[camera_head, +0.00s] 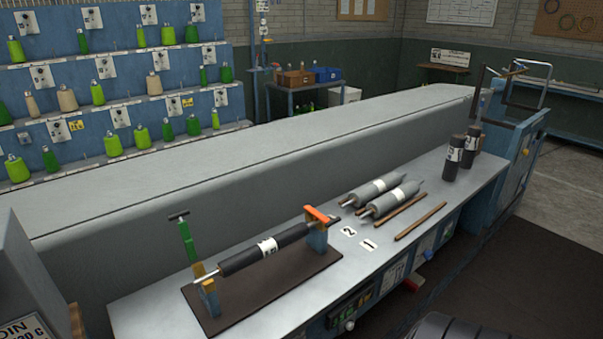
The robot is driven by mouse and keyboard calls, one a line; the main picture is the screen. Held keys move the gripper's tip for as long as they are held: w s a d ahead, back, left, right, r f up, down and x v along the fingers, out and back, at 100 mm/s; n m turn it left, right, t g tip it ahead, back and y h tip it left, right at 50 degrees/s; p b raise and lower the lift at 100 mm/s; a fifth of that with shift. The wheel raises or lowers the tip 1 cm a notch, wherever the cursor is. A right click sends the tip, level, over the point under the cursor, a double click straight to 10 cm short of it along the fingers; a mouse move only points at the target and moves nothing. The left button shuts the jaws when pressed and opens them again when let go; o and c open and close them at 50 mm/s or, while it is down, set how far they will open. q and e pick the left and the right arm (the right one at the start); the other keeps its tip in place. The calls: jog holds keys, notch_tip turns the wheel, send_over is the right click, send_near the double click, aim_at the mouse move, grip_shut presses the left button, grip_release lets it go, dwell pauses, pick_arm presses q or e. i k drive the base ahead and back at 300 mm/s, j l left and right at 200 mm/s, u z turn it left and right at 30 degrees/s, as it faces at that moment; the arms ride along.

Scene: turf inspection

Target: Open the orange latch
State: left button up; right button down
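The orange latch (320,215) lies flat across the top of the right blue post (317,238) of a stand, over the end of a black roller (262,249). The roller lies in the stand on a dark base plate (272,290) and has a white label. At its left end is a blue and yellow post (208,290). Neither of my grippers is in view.
Two grey rollers (373,189) and two wooden sticks (421,220) lie right of the stand, near number cards (367,245). Dark cylinders (453,160) stand at the bench's far end. A long grey casing (250,165) runs behind. Bobbins (98,93) fill the left rack.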

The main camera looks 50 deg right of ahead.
aim_at(318, 216)
jog(key=z, duration=1.8)
